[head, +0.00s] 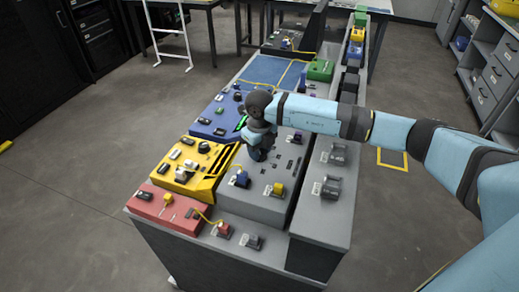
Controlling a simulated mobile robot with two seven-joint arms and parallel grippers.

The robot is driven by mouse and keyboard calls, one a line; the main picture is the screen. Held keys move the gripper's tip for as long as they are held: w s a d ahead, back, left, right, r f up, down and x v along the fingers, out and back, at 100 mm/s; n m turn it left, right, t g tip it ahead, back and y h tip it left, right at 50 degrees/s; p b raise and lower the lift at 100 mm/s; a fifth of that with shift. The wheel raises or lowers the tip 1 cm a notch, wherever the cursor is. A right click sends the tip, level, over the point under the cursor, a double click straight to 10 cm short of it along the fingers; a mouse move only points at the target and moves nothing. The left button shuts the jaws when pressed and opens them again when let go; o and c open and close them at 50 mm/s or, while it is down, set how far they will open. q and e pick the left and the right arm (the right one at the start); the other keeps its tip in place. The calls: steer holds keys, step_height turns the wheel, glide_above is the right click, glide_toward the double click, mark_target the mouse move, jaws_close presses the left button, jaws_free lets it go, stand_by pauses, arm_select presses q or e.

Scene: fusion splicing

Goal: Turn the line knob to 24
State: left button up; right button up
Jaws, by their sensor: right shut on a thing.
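My right arm reaches in from the right. My right gripper (257,152) points down onto the grey panel (262,208) of the console and is shut on a knob there, apparently the line knob. The wrist and fingers hide this knob and its scale, so its setting cannot be read. My left gripper is not in view.
Left of the grey panel are a yellow panel (211,158), a blue panel (209,131) and a red panel (160,222) with knobs and switches. A grey side strip (324,217) runs along the right. Shelves (488,75) stand at far right.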

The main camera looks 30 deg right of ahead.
steer(key=shift+m, duration=0.3)
steer(key=o, duration=0.9)
step_height(320, 180, up, 14)
steer(key=shift+f+b, duration=0.1)
steer(key=shift+b, duration=0.2)
stand_by(0.4)
